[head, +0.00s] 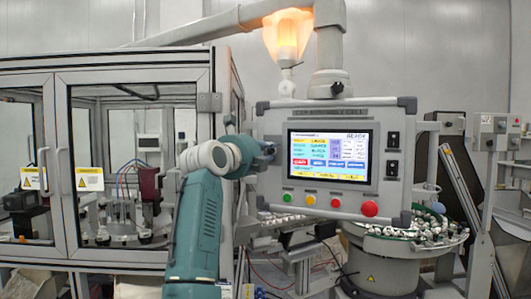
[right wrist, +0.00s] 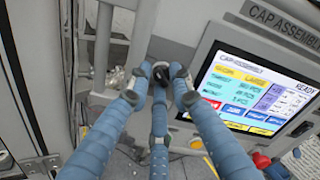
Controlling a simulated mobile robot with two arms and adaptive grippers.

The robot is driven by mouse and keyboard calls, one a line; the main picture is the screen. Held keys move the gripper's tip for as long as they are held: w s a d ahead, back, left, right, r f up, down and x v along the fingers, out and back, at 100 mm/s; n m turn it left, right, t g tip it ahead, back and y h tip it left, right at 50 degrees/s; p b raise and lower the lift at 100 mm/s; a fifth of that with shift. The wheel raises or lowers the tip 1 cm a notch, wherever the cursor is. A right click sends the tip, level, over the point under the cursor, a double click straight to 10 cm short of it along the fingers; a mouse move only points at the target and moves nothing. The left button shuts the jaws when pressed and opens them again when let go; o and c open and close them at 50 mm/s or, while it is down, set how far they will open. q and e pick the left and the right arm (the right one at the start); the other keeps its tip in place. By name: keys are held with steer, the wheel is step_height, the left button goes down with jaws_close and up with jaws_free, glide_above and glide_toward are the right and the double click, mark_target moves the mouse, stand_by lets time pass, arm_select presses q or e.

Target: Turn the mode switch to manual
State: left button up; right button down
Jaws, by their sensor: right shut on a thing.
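The control panel (head: 273,181) with a lit screen hangs in the middle of the head view. My right gripper (head: 262,150) is at the panel's left side, beside the screen. In the right wrist view its blue fingers (right wrist: 159,86) close around a small black knob (right wrist: 160,69), which appears to be the mode switch. The fingers are shut on it, and it is partly covered. Its position marks cannot be read, and in the head view the gripper hides it. My left gripper is not in view.
A glazed machine enclosure (head: 62,160) stands at the left. A round feeder bowl (head: 395,246) with white caps is at the lower right. A lit amber lamp (head: 288,36) is above.

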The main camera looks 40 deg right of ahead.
steer(key=shift+a+r, duration=0.1)
steer(key=shift+r, duration=0.4)
steer(key=c, duration=1.6)
jaws_free()
steer(key=shift+w+f, duration=0.1)
steer(key=shift+f, duration=0.1)
steer(key=v, duration=0.7)
steer(key=shift+a, duration=0.25)
